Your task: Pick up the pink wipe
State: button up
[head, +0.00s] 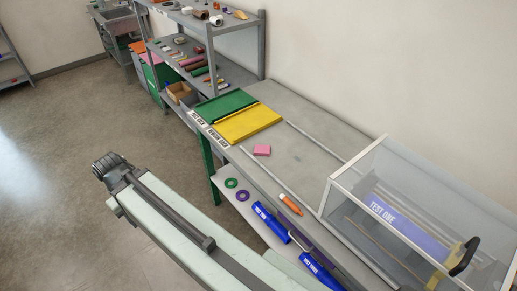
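The pink wipe (262,150) lies flat on the grey bench top (300,138), to the right of the yellow tray. It is small and roughly square, with nothing on top of it. My gripper (108,163) is at the end of my arm, at the left over the floor. It is well apart from the wipe and the bench. Its fingers are dark and seen too small to tell their opening.
Green (224,105) and yellow (250,123) trays lie at the bench's far end. A clear-walled box (352,187) stands at the right. An orange-and-white tool (290,204) lies near the front edge. Blue tubes (270,222) and rings (242,196) lie on a lower shelf.

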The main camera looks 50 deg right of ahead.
aim_at(260, 150)
jog(key=i, duration=0.9)
